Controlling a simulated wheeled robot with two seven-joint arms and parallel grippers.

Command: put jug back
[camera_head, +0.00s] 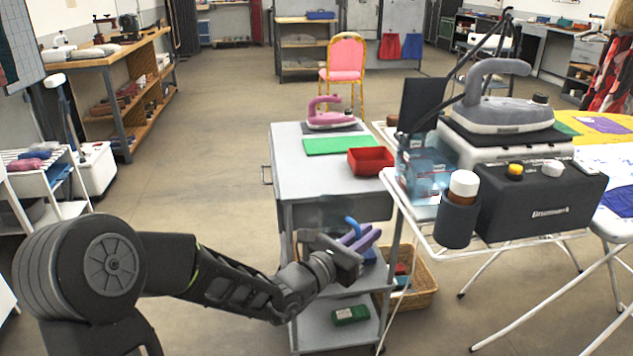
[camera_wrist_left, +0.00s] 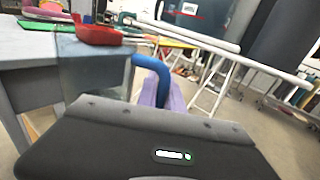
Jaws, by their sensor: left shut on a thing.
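The jug (camera_head: 332,212) looks translucent grey with a blue handle and shows in front of the grey cart's side, just below its top. My left gripper (camera_head: 361,238), with purple fingers, is shut on the blue handle. In the left wrist view the jug's clear body (camera_wrist_left: 92,72) is at the left, and the blue handle (camera_wrist_left: 148,62) passes between the purple fingers (camera_wrist_left: 160,95). The jug's lower part is partly hidden by the gripper. My right gripper is not in view.
The grey cart (camera_head: 290,165) carries a pink iron (camera_head: 330,113), a green mat (camera_head: 336,145) and a red tray (camera_head: 370,161). A green box (camera_head: 350,315) lies on its lower shelf. A wicker basket (camera_head: 424,290) stands on the floor beside it. An ironing station (camera_head: 535,200) is at the right.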

